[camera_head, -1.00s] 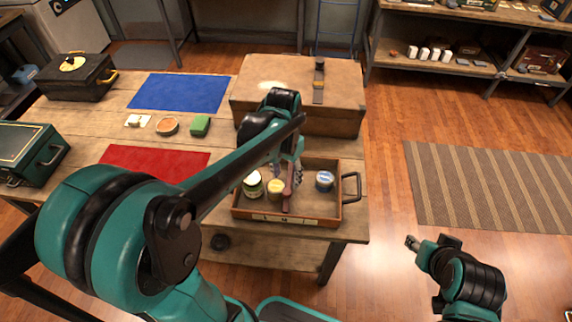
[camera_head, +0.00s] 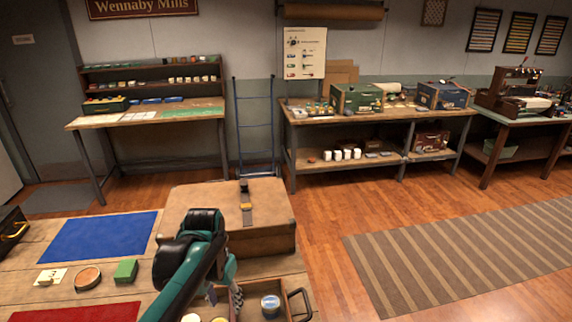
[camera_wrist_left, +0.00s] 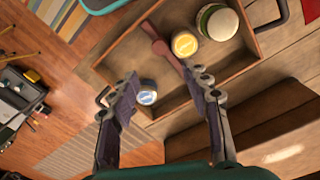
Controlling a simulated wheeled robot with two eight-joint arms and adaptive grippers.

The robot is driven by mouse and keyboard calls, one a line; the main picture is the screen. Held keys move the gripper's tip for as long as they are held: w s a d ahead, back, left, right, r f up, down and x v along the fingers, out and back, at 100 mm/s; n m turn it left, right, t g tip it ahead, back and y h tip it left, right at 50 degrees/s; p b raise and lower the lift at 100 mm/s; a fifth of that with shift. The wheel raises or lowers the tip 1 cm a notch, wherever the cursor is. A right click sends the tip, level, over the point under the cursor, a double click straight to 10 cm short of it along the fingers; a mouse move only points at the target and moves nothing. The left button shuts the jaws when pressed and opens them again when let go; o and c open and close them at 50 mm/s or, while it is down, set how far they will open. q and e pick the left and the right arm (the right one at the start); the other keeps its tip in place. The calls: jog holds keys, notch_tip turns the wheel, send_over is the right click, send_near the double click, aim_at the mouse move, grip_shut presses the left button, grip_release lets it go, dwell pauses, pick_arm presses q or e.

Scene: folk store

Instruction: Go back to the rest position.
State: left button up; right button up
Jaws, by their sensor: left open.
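My left arm reaches over the worktable in the head view, with its open gripper (camera_head: 226,296) low above the wooden tray (camera_head: 301,318). In the left wrist view the fingers of the gripper (camera_wrist_left: 166,84) are spread wide with nothing clasped between them. The tray (camera_wrist_left: 120,50) there holds a blue-lidded jar (camera_wrist_left: 147,93), a yellow-lidded jar (camera_wrist_left: 185,44), a green jar with a pale lid (camera_wrist_left: 217,22) and a reddish-brown tool (camera_wrist_left: 152,32). The blue-lidded jar (camera_head: 270,304) also shows in the head view. My right gripper is outside both views.
A large brown case (camera_head: 270,240) stands on the table just behind the tray. A blue mat (camera_head: 100,236), a red mat (camera_head: 80,313) and a green block (camera_head: 125,271) lie to the left. Open floor with a striped rug (camera_head: 470,255) is at right.

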pick_arm(q)
jog(key=s+d+f+n+t, duration=0.1)
jog(key=s+n+t, duration=0.1)
jog(key=s+t, duration=0.5)
jog(key=shift+s+d, duration=0.35)
jog(key=shift+s, duration=0.6)
